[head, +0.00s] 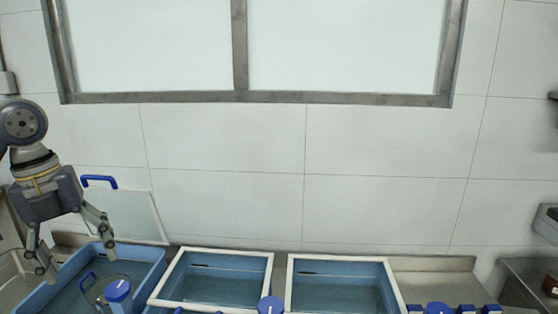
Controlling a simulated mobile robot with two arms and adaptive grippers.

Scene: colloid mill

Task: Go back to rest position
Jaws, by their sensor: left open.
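My left gripper (75,262) hangs down at the left of the head view, its two fingers spread apart, with nothing between them. It is above the left edge of a blue tray (153,262). My right gripper is not in view.
The blue tray holds a blue-lidded container (118,291) and a blue-handled item (88,282). Two white-rimmed blue basins (270,268) (393,280) stand to its right. A pale panel with a blue handle (100,181) leans on the wall. More blue-lidded items (437,308) line the front edge.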

